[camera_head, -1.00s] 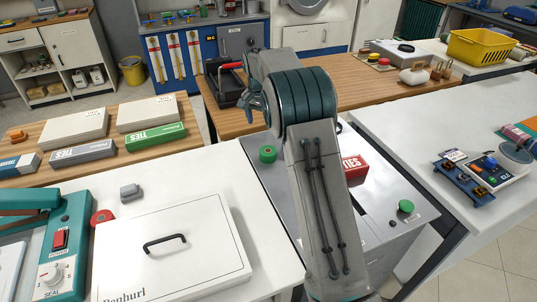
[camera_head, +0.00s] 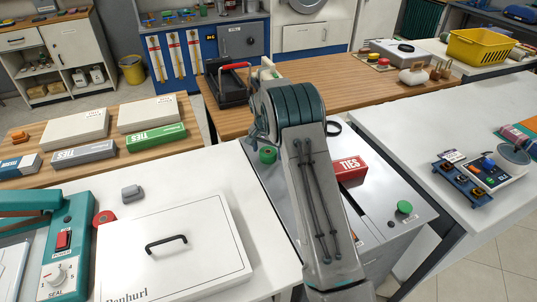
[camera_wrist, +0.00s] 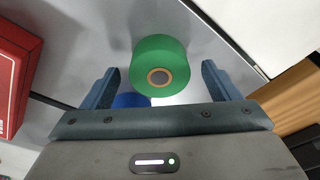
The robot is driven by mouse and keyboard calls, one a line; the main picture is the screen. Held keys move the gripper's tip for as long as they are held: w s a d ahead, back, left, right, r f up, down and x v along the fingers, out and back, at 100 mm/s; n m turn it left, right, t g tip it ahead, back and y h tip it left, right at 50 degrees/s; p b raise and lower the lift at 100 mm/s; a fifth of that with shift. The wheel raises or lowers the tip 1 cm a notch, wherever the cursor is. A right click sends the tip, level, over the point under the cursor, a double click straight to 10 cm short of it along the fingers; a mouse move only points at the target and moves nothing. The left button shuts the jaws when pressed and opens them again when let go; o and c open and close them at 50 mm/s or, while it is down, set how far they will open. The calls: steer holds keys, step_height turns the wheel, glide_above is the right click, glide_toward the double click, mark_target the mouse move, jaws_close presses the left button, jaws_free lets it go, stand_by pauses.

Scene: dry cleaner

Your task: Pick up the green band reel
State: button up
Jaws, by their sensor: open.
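The green band reel (camera_wrist: 152,52) shows in the wrist view, with a tan core facing the camera. It lies between the two blue-grey fingers of my gripper (camera_wrist: 160,70), with gaps at both sides. My gripper is open and holds nothing. In the head view the reel (camera_head: 267,154) sits on the grey metal top (camera_head: 381,180), left of my arm. My arm hides most of the gripper in that view. A blue reel (camera_wrist: 131,100) is partly hidden by my gripper's palm in the wrist view.
A red TIES box (camera_head: 349,169) stands right of my arm. Another green round thing (camera_head: 404,207) is at the metal top's right. A white lidded case (camera_head: 170,250) lies on the left white table. A black tray with a red handle (camera_head: 229,85) is behind.

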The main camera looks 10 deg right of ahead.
steer(key=c, duration=1.1)
steer(key=shift+r, duration=0.15)
